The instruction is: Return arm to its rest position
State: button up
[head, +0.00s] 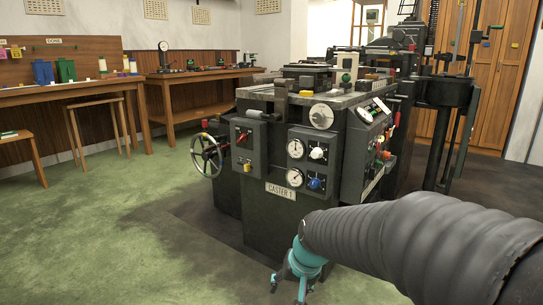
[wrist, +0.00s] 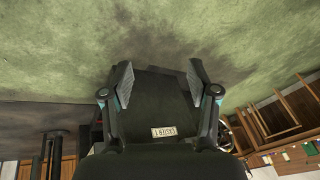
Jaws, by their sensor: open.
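My gripper (wrist: 158,76) is open and empty, its two fingers spread apart in the wrist view. In the head view my gripper (head: 288,284) is low at the bottom, in front of the caster machine, with its tips pointing down toward the floor. The dark arm covers the lower right of the head view. The type caster (head: 264,220), labelled CASTER 1, stands behind the gripper. Its label (wrist: 163,132) shows upside down between the fingers in the wrist view. I cannot tell the exact gap between gripper and caster.
The caster carries dials, knobs, a handwheel (head: 207,155) at its left and levers on its right side. Wooden benches (head: 190,74) and a stool (head: 98,104) stand along the left wall. Wooden cabinets (head: 496,95) are at the back right. The green floor (head: 110,235) at front left is clear.

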jog(key=s+d+r+t+h+p, duration=0.1)
jog(key=s+d+r+p, duration=0.2)
jog(key=s+d+r, duration=0.2)
jog(key=s+d+r+t+h+p, duration=0.1)
jog(key=s+d+r, duration=0.5)
jog(key=s, duration=0.8)
notch_tip(320, 180, up, 3)
jog(key=shift+s+d+n+p, duration=0.15)
jog(key=shift+d+n+p, duration=0.2)
jog(key=shift+p, duration=0.55)
jog(key=shift+a, duration=0.1)
jog(key=shift+c, duration=0.3)
dwell(1.3)
